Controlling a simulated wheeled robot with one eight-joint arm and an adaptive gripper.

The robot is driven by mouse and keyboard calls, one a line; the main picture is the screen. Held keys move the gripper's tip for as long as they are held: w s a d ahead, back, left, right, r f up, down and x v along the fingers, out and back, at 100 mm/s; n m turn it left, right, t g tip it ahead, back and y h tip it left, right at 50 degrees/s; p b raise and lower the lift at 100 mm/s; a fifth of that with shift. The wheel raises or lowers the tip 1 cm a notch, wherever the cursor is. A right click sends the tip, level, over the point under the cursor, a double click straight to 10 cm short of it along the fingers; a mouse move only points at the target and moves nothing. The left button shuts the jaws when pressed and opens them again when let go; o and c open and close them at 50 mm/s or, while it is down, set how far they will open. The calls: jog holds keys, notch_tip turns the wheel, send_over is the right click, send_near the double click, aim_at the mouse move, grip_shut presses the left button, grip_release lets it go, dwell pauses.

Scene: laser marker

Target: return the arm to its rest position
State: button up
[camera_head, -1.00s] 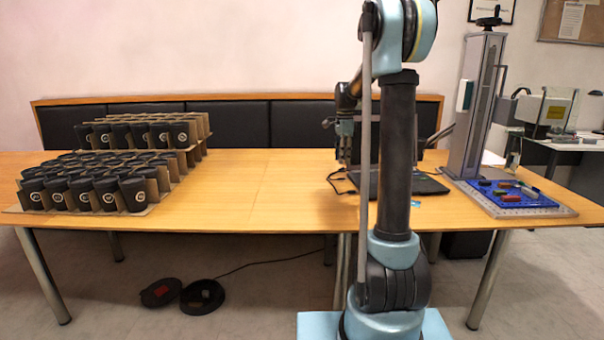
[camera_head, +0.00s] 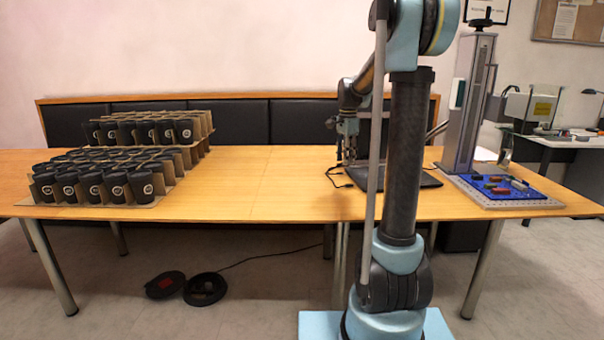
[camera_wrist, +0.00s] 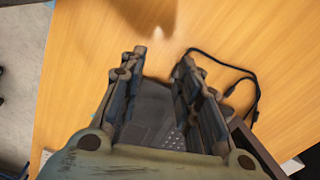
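My gripper (camera_head: 347,138) hangs above the wooden table, left of my upright arm link in the head view. In the wrist view my gripper (camera_wrist: 163,58) has its two fingers well apart, with nothing held between them. A dark laptop (camera_head: 428,181) lies on the table, partly hidden behind my arm. In the wrist view the laptop's keys (camera_wrist: 172,138) show beneath and between the fingers. My upper arm joint reaches the top edge of the head view.
Black cups (camera_head: 118,187) in cardboard holders fill the table's left end. A laser marker column (camera_head: 468,110) stands at right, with a blue mat (camera_head: 492,198) bearing small pieces. A black cable (camera_wrist: 230,66) lies near the gripper. The table's middle (camera_head: 262,180) is clear.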

jog(key=s+d+f+n+t, duration=0.1)
jog(key=s+n, duration=0.3)
jog(key=s, duration=0.7)
jog(key=s+f+n, duration=0.2)
jog(key=s+n, duration=0.1)
jog(key=s, duration=0.8)
jog(key=s+f+n, duration=0.3)
jog(key=s+f, duration=0.3)
jog(key=s, duration=0.2)
jog(key=s+d+f+n+t, duration=0.1)
jog(key=s+f+n, duration=0.3)
jog(key=s, duration=0.4)
jog(key=shift+f, duration=0.9)
jog(key=shift+s, duration=0.1)
jog(key=shift+w+f, duration=0.2)
jog(key=shift+w, duration=0.25)
jog(key=shift+d, duration=0.15)
